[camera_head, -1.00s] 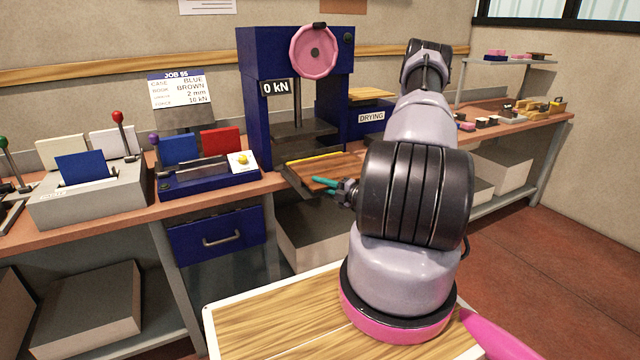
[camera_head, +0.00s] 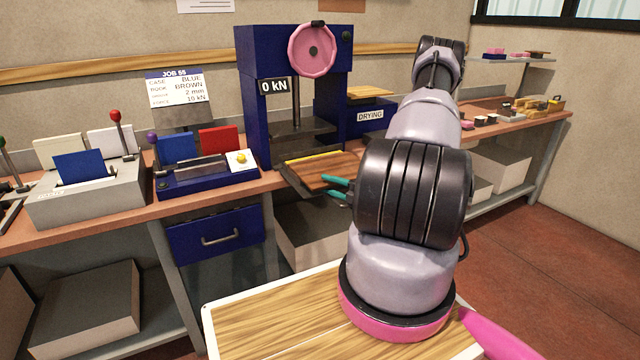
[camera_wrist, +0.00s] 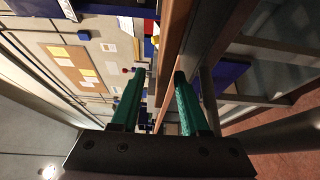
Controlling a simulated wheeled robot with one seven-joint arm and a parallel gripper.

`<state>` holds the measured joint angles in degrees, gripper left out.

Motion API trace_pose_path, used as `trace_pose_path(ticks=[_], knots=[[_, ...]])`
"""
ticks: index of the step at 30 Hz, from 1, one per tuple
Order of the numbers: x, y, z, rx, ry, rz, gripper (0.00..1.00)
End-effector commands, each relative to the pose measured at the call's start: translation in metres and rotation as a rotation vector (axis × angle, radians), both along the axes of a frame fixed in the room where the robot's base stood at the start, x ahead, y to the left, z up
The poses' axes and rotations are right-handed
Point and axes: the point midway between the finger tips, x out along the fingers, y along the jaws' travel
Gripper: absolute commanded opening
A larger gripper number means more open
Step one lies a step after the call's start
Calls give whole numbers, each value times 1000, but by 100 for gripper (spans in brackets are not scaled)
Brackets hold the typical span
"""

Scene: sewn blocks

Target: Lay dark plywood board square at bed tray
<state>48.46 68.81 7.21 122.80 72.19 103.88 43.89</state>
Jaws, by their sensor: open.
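The dark plywood board (camera_head: 325,170) lies flat on the bed tray (camera_head: 293,180), which juts from the front of the blue press. A yellow strip runs along the tray's back edge. The board's right end is partly hidden by my arm. My gripper (camera_head: 333,187) has teal fingers, spread apart, at the board's front right edge. In the wrist view my gripper (camera_wrist: 160,75) shows both fingers apart with nothing clearly held between them. A brown strip runs past the fingertips there; I cannot tell whether it is the board or the bench.
The blue press (camera_head: 262,130) with a pink wheel (camera_head: 312,50) stands behind the tray and reads 0 kN. A drying stack (camera_head: 370,105) is behind on the right.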

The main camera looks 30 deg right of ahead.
Motion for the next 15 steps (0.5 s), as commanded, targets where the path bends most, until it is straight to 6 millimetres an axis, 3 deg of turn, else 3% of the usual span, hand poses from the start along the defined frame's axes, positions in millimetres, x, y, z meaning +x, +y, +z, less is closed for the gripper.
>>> trace_pose_path(ticks=[6, 15], knots=[[-41, -25, 2, 2, -3, -3, 45], [-67, -40, 3, 3, -5, 1, 45]])
